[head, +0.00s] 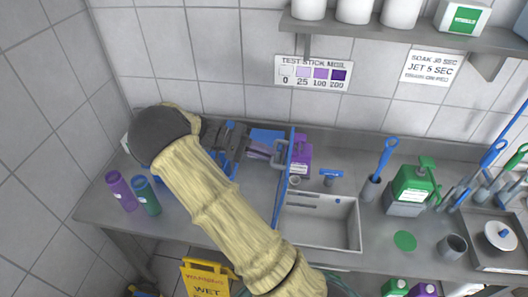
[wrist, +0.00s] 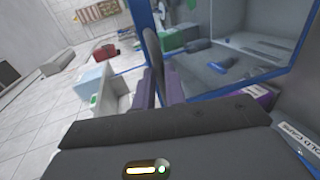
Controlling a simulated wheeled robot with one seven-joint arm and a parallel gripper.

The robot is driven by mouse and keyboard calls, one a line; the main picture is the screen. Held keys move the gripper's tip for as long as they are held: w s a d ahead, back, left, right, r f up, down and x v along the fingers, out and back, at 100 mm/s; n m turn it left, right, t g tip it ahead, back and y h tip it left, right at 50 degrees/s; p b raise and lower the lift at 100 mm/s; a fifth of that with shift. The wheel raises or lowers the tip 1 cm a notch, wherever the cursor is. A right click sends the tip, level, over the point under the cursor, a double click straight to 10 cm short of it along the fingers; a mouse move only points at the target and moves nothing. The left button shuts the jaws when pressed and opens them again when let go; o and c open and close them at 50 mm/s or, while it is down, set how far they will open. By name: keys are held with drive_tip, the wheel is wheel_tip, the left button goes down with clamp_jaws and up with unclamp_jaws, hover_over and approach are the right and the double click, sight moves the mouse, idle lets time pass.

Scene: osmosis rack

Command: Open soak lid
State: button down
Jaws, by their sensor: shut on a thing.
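The soak lid (head: 285,183) is a blue-framed panel, seen nearly edge-on in the head view. It stands about upright along the left side of the open grey soak basin (head: 340,232). My gripper (head: 268,151) reaches it from the left and is shut on the lid's grey handle. In the wrist view the gripper's purple fingers (wrist: 160,88) close around the handle (wrist: 153,50), and the blue frame with its see-through pane (wrist: 225,60) fills the upper right. The exact contact between fingers and handle is partly hidden.
Purple (head: 121,191) and teal (head: 146,196) bottles stand at the counter's left end. A purple container (head: 301,158) stands behind the lid. A green-topped jug (head: 413,185) and a blue-handled brush (head: 381,168) stand right of the basin. A shelf (head: 400,28) hangs above.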

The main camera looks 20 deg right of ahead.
drive_tip(key=c, duration=1.5)
unclamp_jaws()
drive_tip(key=shift+o, duration=0.2)
drive_tip(key=b+v, duration=0.1)
drive_tip(key=v, duration=1.6)
drive_tip(key=shift+w, duration=0.25)
drive_tip(key=shift+a, duration=0.15)
